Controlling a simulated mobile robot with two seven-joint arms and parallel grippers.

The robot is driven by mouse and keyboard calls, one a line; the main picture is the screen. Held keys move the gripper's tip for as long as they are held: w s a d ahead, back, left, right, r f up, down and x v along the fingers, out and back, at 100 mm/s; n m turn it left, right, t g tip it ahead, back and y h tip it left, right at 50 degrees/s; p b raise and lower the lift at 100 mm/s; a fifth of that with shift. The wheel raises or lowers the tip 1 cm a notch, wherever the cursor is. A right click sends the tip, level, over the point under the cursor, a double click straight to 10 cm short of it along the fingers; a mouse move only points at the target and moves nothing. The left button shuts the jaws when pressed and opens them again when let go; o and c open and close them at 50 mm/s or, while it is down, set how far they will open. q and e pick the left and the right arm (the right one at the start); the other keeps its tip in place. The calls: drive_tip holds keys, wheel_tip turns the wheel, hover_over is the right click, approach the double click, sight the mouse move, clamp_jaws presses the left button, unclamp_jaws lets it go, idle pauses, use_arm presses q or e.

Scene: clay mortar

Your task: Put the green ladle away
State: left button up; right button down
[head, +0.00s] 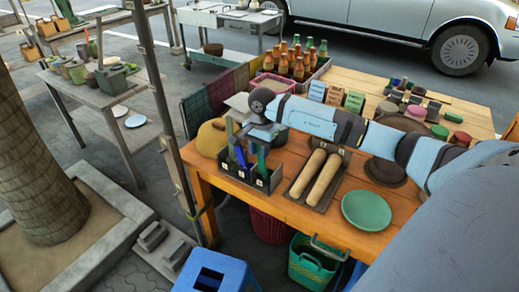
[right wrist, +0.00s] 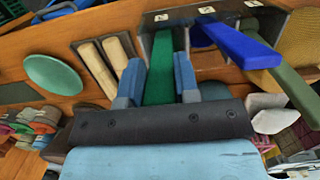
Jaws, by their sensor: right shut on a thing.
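The black caddy (head: 247,178) with white labels stands on the orange wooden table and holds several upright handles. The green ladle (right wrist: 160,72) is in the compartment nearest the tan rolls; its handle also shows in the head view (head: 262,160). My right gripper (right wrist: 158,84) is shut on that handle, its blue fingers on both sides. In the head view the right gripper (head: 258,140) is above the caddy. The ladle's lower end is hidden in the compartment. A blue handle (right wrist: 240,45) and an olive handle (right wrist: 291,90) stand beside it. My left gripper is not in view.
Two tan rolls (head: 317,178) in a dark tray and a green plate (head: 366,210) lie right of the caddy. A crate of bottles (head: 298,65) stands behind. A yellow round item (head: 212,138) is at left. A blue stool (head: 217,272) stands in front.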

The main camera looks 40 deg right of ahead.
drive_tip(key=c, duration=0.8)
unclamp_jaws()
drive_tip(key=r, duration=0.9)
drive_tip(key=d+r+b, duration=0.1)
drive_tip(key=r, duration=0.3)
drive_tip(key=shift+w+r, duration=0.15)
drive_tip(key=shift+r, duration=0.25)
